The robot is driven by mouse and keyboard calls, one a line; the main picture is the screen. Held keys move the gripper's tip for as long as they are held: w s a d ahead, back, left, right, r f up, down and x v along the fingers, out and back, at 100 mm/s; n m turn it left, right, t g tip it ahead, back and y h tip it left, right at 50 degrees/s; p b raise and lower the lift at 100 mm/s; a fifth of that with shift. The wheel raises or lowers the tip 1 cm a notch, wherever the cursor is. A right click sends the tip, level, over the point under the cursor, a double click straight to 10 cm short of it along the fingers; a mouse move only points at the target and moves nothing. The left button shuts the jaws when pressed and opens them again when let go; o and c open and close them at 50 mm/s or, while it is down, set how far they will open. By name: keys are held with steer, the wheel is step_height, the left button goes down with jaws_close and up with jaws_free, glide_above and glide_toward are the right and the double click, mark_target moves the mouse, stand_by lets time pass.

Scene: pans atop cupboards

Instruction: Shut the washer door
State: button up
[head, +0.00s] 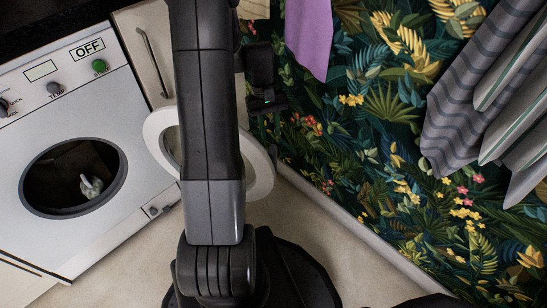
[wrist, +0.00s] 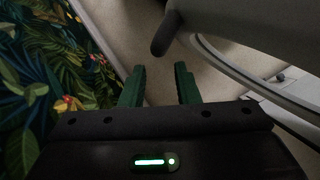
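The white washer (head: 60,110) stands at the left in the head view, tilted in the picture. Its dark round opening (head: 40,185) is uncovered, with a pale object (head: 91,186) inside. The ring-shaped white washer door (head: 262,170) stands open to the right of the opening, its middle hidden behind my arm. In the wrist view the door (wrist: 235,25) fills the upper right, with a dark rounded knob-like part (wrist: 166,34) on it. My gripper (wrist: 159,85) has two green fingers apart with nothing between them. The gripper (head: 268,98) also shows beyond the door, between cupboard and wall, apparently not touching it.
A cupboard front (head: 143,50) with a long handle (head: 153,62) adjoins the washer. A leafy patterned wall (head: 380,130) runs along the right, with a purple cloth (head: 309,30) and grey striped cloths (head: 465,110) hanging there. Pale floor (head: 330,235) is clear below.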

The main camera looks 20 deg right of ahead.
mark_target(275, 163)
steer(key=b+x, duration=0.3)
steer(key=x, duration=0.6)
steer(key=shift+f, duration=0.3)
jaws_close()
